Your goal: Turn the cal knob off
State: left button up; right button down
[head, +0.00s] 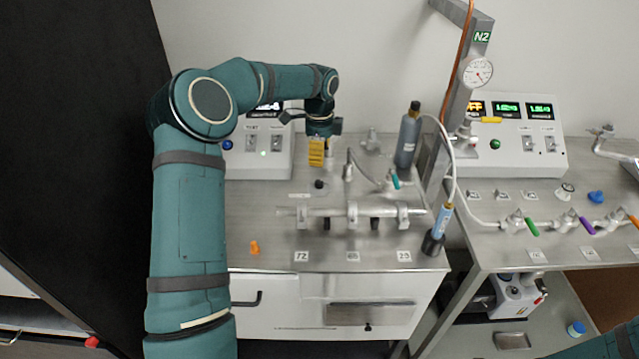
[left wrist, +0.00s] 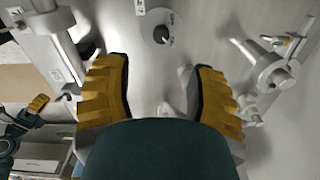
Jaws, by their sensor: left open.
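A small black knob (head: 319,184) stands on the steel bench top, just below my left gripper in the head view. In the left wrist view the knob (left wrist: 162,34) sits on a round pale plate with small markings too blurred to read. My left gripper (head: 316,152) points down above the bench. In the left wrist view its two yellow fingers (left wrist: 161,68) are apart with nothing between them, and the knob is beyond their tips, clear of both. A teal and yellow part of my right gripper (left wrist: 38,104) shows at the left wrist view's left edge; its jaws cannot be made out.
A glass tube assembly (head: 350,211) lies across the bench in front of the knob. A grey bottle (head: 408,140) stands to its right. A white control box (head: 270,150) is behind left. A gauge (head: 477,72) and hoses are at right.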

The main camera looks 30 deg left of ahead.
aim_at(319, 182)
pick_arm(q)
notch_tip(319, 182, down, 10)
jog(key=shift+f+b, duration=0.2)
jog(key=shift+b, duration=0.5)
jog(key=shift+c, duration=0.5)
grip_shut()
